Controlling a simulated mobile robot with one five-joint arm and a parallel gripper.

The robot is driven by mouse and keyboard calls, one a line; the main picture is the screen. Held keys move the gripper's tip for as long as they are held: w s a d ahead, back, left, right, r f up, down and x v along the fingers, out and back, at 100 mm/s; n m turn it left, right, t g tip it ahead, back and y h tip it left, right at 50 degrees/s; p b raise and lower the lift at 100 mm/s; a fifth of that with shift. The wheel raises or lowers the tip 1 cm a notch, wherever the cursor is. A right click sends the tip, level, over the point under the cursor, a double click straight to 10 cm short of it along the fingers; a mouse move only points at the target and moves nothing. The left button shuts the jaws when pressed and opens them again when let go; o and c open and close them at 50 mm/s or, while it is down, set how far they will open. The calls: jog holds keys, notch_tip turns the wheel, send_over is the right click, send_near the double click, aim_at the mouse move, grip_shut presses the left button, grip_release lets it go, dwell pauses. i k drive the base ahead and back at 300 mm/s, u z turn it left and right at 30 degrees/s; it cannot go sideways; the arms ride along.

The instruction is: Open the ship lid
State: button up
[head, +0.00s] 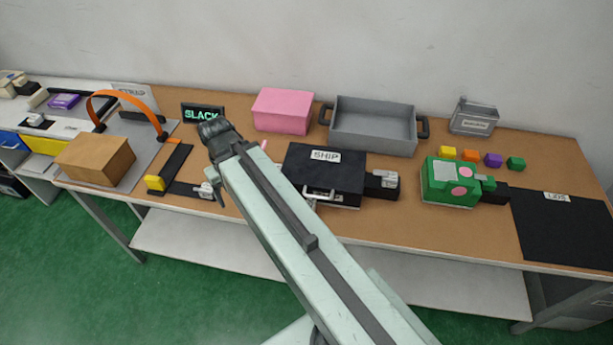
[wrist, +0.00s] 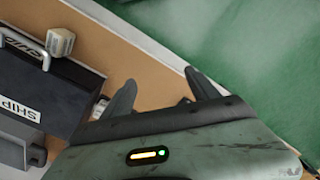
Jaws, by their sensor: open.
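The ship box (head: 322,172) is black, with a white SHIP label on its flat, closed-looking lid (head: 300,160). A pale handle (head: 320,194) is at its front, and a grey latch-like block (head: 385,179) is at its right side. In the wrist view, the black box (wrist: 75,95) is at the left, with a pale knob (wrist: 61,41) beside its handle. My gripper (wrist: 161,90) is open and empty, apart from the box, with its fingers over the table's edge. In the head view, the gripper is mostly hidden by my arm, left of the box.
A pink box (head: 283,110) and grey tray (head: 373,125) stand behind the ship box. A green box (head: 440,190) is to the right, near several small coloured blocks. A cardboard box (head: 95,160) and an orange arch (head: 122,96) are left. The table's front edge is close.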

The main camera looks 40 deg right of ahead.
aim_at(306, 166)
jog(key=z, duration=0.2)
jog(key=k, duration=1.55)
jog(key=u, duration=0.7)
jog(key=i, duration=1)
jog(key=z, duration=0.1)
